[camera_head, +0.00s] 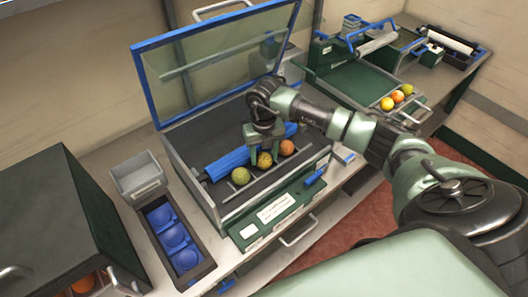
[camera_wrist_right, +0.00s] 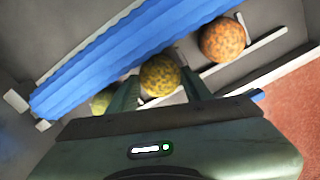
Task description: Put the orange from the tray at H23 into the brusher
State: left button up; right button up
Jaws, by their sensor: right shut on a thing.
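An open machine with a blue-framed glass lid, which looks like the brusher (camera_head: 205,207), has a blue roller (camera_head: 226,163) inside, also seen in the right wrist view (camera_wrist_right: 120,58). Three fruits sit in a row in front of the roller: a yellow-green one (camera_head: 240,176), a mottled yellow-orange one (camera_head: 264,161) and an orange one (camera_head: 287,147). My right gripper (camera_head: 265,148) reaches down into the machine and is shut on the middle, yellow-orange fruit (camera_wrist_right: 159,76). Whether that fruit touches the floor is unclear. No H23 label is readable. My left gripper is out of view.
A dark tray with blue cups (camera_head: 152,222) and a small grey bin (camera_head: 139,174) stand left of the machine. A dark green cabinet (camera_head: 60,215) is at far left. A green station (camera_head: 350,80) at the right back holds several fruits. The raised lid (camera_head: 215,62) stands behind my gripper.

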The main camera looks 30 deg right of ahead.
aim_at(264, 155)
jog(key=shift+f, duration=0.2)
jog(key=o, duration=1.4)
jog(key=shift+r, duration=0.15)
jog(key=shift+r, duration=0.2)
notch_tip(264, 155, up, 6)
jog(key=shift+r+b, duration=0.1)
jog(key=shift+b, duration=1.15)
jog(key=shift+r, duration=0.55)
